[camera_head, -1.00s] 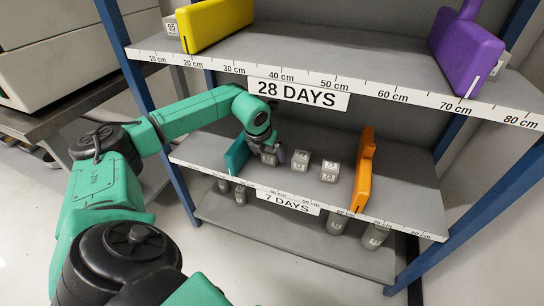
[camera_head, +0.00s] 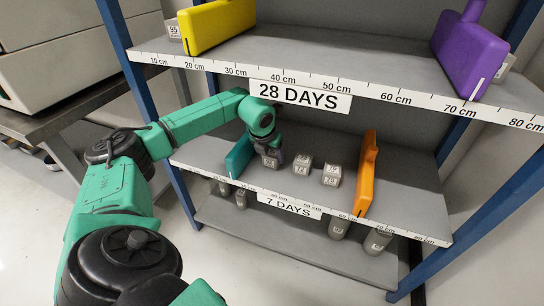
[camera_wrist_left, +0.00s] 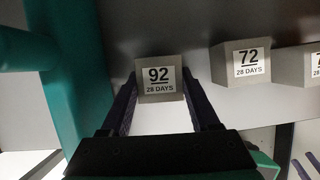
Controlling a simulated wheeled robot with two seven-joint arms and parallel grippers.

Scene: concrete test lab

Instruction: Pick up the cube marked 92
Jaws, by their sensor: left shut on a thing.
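The grey cube marked 92 (camera_wrist_left: 159,77) sits between the two fingers of my left gripper (camera_wrist_left: 160,100) in the left wrist view, its label facing the camera. The label reads 92, 28 DAYS. In the head view the left gripper (camera_head: 271,159) is on the middle shelf beside the teal divider, shut on the cube, which is partly covered by the gripper. I cannot tell whether the cube touches the shelf.
The cube marked 72 (camera_wrist_left: 243,63) stands right of the held cube, with another cube (camera_head: 332,174) farther right. A teal divider (camera_head: 239,156) is close on the left and an orange divider (camera_head: 367,175) on the right. The upper shelf (camera_head: 340,70) hangs above.

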